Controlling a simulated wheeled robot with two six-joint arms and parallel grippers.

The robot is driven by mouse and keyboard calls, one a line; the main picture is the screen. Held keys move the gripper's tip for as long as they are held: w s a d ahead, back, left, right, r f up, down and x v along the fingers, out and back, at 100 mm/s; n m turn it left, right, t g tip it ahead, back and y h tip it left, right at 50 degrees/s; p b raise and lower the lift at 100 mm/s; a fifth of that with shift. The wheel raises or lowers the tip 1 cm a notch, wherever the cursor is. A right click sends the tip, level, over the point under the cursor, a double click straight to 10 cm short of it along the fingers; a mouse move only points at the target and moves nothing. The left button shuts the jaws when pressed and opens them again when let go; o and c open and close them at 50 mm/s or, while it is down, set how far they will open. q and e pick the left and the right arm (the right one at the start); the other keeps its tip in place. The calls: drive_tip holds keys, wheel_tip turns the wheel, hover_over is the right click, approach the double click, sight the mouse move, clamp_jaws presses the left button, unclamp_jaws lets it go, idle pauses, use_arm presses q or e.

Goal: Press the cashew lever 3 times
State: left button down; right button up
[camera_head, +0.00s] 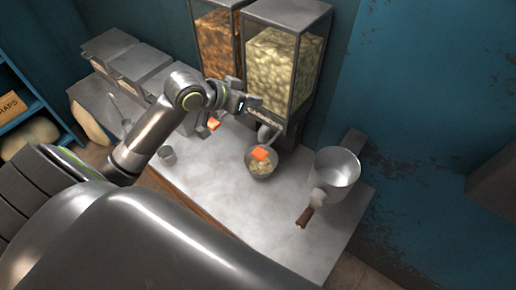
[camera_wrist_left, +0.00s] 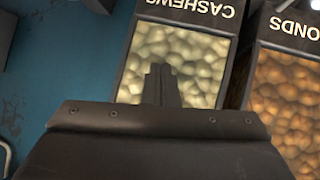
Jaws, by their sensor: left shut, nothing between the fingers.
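The cashew dispenser (camera_head: 284,68) is a clear, dark-framed bin of pale nuts at the back of the counter; the wrist view shows its CASHEWS label (camera_wrist_left: 190,8) upside down. Its orange lever (camera_head: 260,153) sits low at the front, over a metal bowl (camera_head: 262,172) with some cashews in it. My left gripper (camera_head: 256,102) is shut and empty. In the head view it appears in front of the dispenser's lower part, above the lever and apart from it. In the wrist view its fingers (camera_wrist_left: 161,85) appear against the cashew window. My right gripper is not in view.
The almond dispenser (camera_head: 216,42) stands left of the cashews, with its own orange lever (camera_head: 213,124). A metal pot (camera_head: 335,172) stands on the right of the counter (camera_head: 290,240). The counter front is clear.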

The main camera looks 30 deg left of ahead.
use_arm(q)
drive_tip(key=s+d+g+h, duration=0.2)
drive_tip(key=s+d+g, duration=0.1)
drive_tip(key=s+g, duration=0.1)
drive_tip(key=shift+s+d+f+g+h+p, duration=0.3)
drive_tip(key=shift+s+d+f+h, duration=0.15)
drive_tip(key=shift+s, duration=0.15)
drive_tip(key=shift+f, duration=0.1)
drive_tip(key=b, duration=0.8)
hover_over(255, 153)
wheel_tip(255, 153, down, 8)
drive_tip(key=shift+r, duration=0.15)
drive_tip(key=shift+f+b, duration=0.3)
drive_tip(key=shift+f, duration=0.2)
drive_tip(key=shift+f, duration=0.1)
idle(0.9)
drive_tip(key=shift+f, duration=0.3)
